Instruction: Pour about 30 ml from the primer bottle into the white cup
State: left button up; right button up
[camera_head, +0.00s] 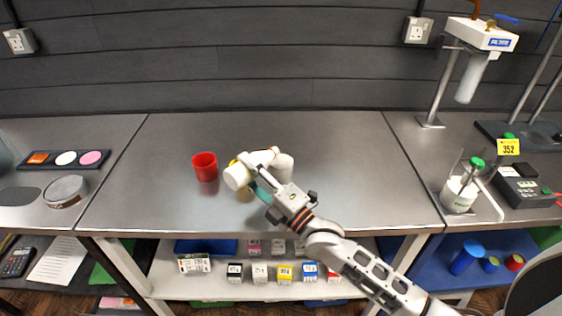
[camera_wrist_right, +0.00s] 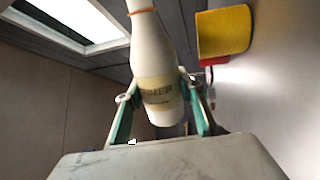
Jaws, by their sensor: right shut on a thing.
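The primer bottle (camera_head: 240,176) is white, with an orange ring near its neck. My right gripper (camera_head: 262,180) is shut on it and holds it tilted far over, its neck toward the right. In the right wrist view the bottle (camera_wrist_right: 156,70) sits between the green-padded fingers (camera_wrist_right: 160,105), its label partly readable. The white cup (camera_head: 285,170) stands on the table beside the bottle's neck, partly covered by the gripper. I cannot tell whether the mouth is over the cup, and no liquid shows. My left gripper is not in view.
A red cup (camera_head: 205,167) stands left of the bottle. A yellow cup (camera_wrist_right: 223,31) is in the right wrist view; in the head view it is mostly hidden behind the bottle. The grey table (camera_head: 350,160) is clear to the right.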

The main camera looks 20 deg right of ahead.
dwell(0.3)
jog(key=shift+a+n+y, duration=0.1)
jog(key=shift+n+y, duration=0.2)
jog(key=shift+n, duration=0.4)
jog(key=n+b, duration=0.2)
jog(key=f+n+g+y+b, duration=0.1)
jog(key=n+b, duration=0.1)
jog(key=shift+w+d+r+n+g+p, duration=0.2)
jog(key=shift+r+n+g+p, duration=0.1)
jog(key=shift+r+p, duration=0.1)
jog(key=shift+s+r, duration=0.1)
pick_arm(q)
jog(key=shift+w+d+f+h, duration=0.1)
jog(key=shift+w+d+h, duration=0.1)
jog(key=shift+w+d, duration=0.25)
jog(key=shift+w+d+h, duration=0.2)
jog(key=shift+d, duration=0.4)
pick_arm(e)
jog(key=shift+d+n+y, duration=0.15)
jog(key=shift+n+y, duration=0.15)
jog(key=shift+n, duration=0.1)
